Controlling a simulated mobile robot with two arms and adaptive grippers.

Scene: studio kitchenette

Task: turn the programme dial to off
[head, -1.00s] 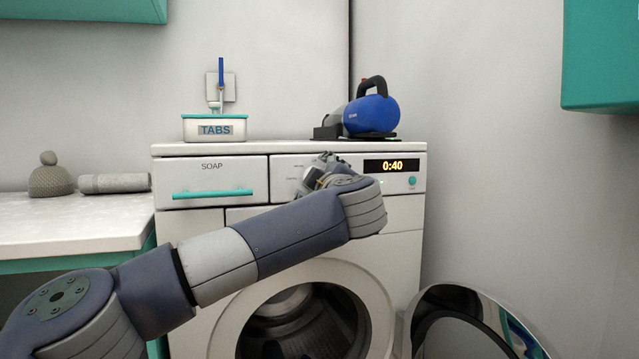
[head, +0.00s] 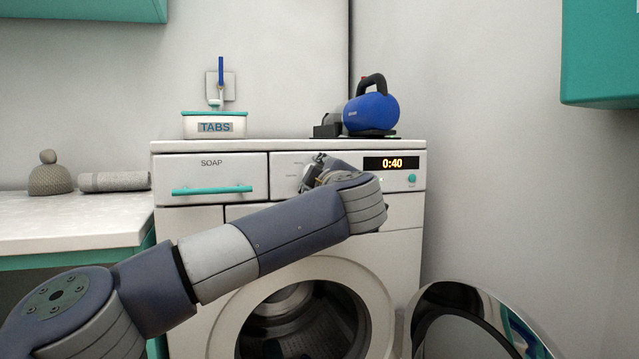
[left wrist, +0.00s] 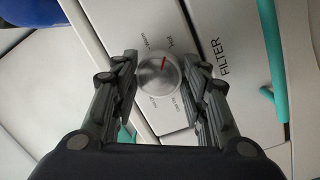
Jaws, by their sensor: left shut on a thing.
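The washing machine (head: 245,225) stands ahead, with its programme dial on the front panel hidden behind my left gripper (head: 315,170) in the head view. In the left wrist view the round silver dial (left wrist: 157,80) sits between the two fingers of my left gripper (left wrist: 158,66), which is shut on it. Other small labels ring the dial. My right gripper is in neither view.
The display (head: 391,163) reads 0:40, with a teal button (head: 412,178) below it. The soap drawer (head: 212,175) is left of the dial. The round door (head: 480,300) hangs open at lower right. A TABS box (head: 214,126) and blue appliance (head: 371,112) stand on top.

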